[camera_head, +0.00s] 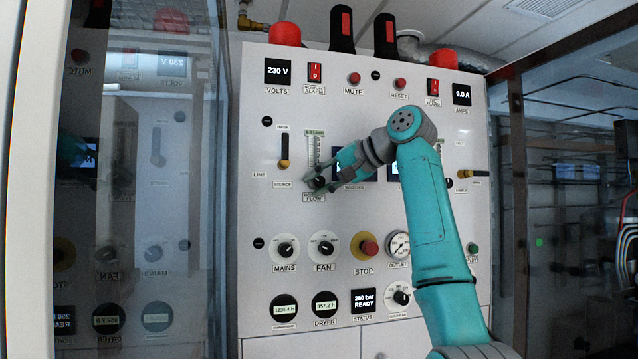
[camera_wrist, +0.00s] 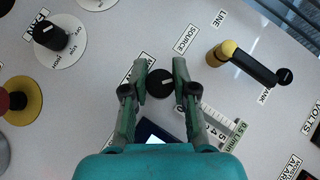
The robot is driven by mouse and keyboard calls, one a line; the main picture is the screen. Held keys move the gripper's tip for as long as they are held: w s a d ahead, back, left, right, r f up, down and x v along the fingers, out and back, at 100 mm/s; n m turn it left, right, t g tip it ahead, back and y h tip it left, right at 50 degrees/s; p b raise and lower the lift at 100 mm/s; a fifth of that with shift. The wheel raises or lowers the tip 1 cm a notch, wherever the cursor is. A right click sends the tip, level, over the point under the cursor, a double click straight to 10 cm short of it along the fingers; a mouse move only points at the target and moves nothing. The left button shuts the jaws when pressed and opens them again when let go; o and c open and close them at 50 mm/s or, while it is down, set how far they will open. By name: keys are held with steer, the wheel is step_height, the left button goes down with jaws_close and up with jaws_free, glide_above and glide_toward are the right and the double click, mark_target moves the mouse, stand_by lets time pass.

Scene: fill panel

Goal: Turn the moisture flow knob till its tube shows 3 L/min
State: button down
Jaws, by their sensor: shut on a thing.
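The moisture flow knob is a small black knob (camera_wrist: 160,83) on the white panel. My gripper (camera_wrist: 161,80) has one finger on each side of it and is shut on it. In the head view my gripper (camera_head: 318,183) hides most of the knob. Its flow tube (camera_head: 314,150) is a clear vertical scale just above the knob. The tube also shows in the wrist view (camera_wrist: 214,121), partly behind a finger. A small green label at its top seems to read 0.5 L/min; the float's level is too small to tell.
A yellow-and-black lever (camera_head: 284,151) stands left of the tube. Below are the mains knob (camera_head: 286,249), fan knob (camera_head: 323,249) and red stop button (camera_head: 369,247). A glass door (camera_head: 150,200) stands at the left. My arm covers the panel's middle right.

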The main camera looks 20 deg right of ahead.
steer(key=n+h, duration=0.2)
steer(key=h, duration=0.1)
steer(key=shift+g, duration=0.4)
steer(key=shift+n+h, duration=1.1)
steer(key=shift+h, duration=0.8)
steer(key=c, duration=0.9)
jaws_free()
